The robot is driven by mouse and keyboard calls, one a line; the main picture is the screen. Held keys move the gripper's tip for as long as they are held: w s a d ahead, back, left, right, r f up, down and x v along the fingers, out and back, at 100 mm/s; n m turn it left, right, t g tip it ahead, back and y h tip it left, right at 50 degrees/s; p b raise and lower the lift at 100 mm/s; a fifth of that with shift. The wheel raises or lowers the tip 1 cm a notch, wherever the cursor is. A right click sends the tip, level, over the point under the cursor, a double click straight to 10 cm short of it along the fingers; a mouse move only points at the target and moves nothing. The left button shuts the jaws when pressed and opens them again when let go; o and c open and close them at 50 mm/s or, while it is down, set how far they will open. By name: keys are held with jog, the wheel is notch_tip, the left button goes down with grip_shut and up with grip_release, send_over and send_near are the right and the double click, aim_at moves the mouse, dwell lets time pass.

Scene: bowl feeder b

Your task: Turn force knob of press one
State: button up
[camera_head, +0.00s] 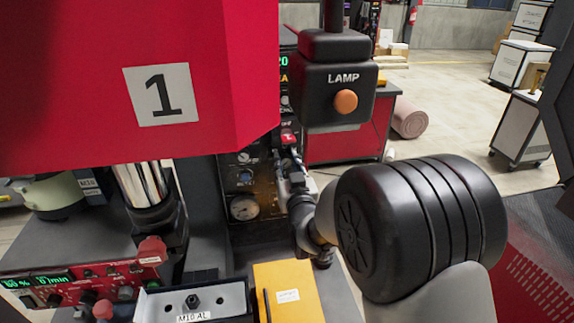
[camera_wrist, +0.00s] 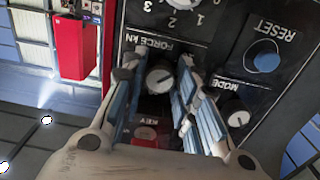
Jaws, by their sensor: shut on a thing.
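Press one (camera_head: 215,70) is the red body with a "1" plate (camera_head: 161,95) at upper left in the head view. My gripper also shows in the head view (camera_head: 290,172), at the dark panel (camera_head: 262,178) behind the press. The force knob cannot be made out there.
In the wrist view the mode knob (camera_wrist: 238,118) and blue reset button (camera_wrist: 266,62) sit right of my fingers, and a red key switch (camera_wrist: 145,133) lies between them. The black lamp box (camera_head: 337,88) hangs above my arm. A yellow object (camera_head: 288,291) stands in front.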

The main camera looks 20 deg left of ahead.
jog(key=shift+m+b, duration=0.3)
jog(key=shift+b, duration=0.2)
jog(key=m+b, duration=0.4)
jog(key=b, duration=0.1)
jog(key=shift+f+b, duration=0.15)
jog(key=shift+b, duration=0.15)
jog(key=m+b, duration=0.3)
jog(key=m, duration=0.1)
jog(key=shift+b, duration=0.4)
jog(key=shift+r+m, duration=0.2)
jog(key=shift+m, duration=0.1)
jog(key=o, duration=1.1)
jog(key=shift+a, duration=0.1)
jog(key=shift+c, duration=0.2)
